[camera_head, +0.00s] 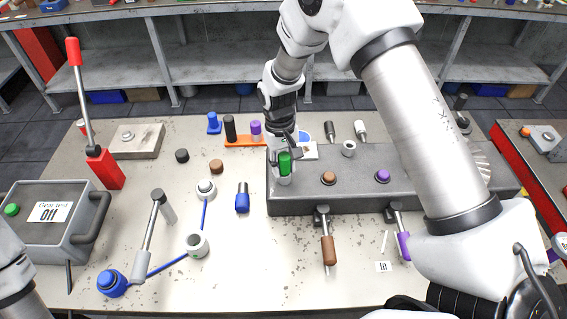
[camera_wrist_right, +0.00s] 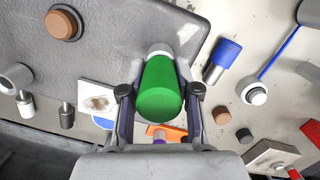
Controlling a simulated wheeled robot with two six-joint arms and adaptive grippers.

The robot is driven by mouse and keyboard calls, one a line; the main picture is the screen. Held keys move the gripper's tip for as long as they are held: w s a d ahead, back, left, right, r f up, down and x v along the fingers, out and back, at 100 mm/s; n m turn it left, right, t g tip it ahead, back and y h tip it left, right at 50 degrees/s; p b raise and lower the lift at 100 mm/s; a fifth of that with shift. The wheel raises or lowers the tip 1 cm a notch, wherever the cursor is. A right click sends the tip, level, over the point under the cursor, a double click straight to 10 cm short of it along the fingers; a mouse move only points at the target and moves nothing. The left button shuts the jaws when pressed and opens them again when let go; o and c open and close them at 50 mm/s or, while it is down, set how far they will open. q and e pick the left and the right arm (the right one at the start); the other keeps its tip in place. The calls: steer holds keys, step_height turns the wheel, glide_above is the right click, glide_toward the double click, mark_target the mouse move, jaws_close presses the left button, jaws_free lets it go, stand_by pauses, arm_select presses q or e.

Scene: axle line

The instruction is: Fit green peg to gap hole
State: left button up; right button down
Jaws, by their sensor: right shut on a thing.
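The green peg (camera_head: 285,162) has a green top and a pale lower part. My right gripper (camera_head: 284,152) is shut on it, with a finger on each side, and holds it at the left end of the grey block (camera_head: 355,196). In the right wrist view the green peg (camera_wrist_right: 163,90) fills the space between the fingers of the gripper (camera_wrist_right: 160,98), in front of the block (camera_wrist_right: 120,30). Its lower end is hidden, so I cannot tell whether it is in a hole. Brown (camera_head: 328,178) and purple (camera_head: 383,176) pegs sit in the block. My left gripper is out of view.
An orange holder (camera_head: 240,141) with black and purple pegs stands behind the block's left end. A blue peg (camera_head: 242,198) and a blue linkage (camera_head: 168,265) lie left of the block. A red lever (camera_head: 100,165) and grey box (camera_head: 45,220) stand at left.

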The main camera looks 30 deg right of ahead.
mark_target(284, 154)
steer(key=shift+r+p, duration=1.3)
steer(key=shift+r, duration=0.2)
steer(key=shift+f, duration=0.35)
steer(key=shift+f+b, duration=0.6)
steer(key=shift+f, duration=0.55)
steer(key=shift+s+f, duration=0.1)
steer(key=c, duration=0.7)
jaws_free()
steer(key=shift+c, duration=0.2)
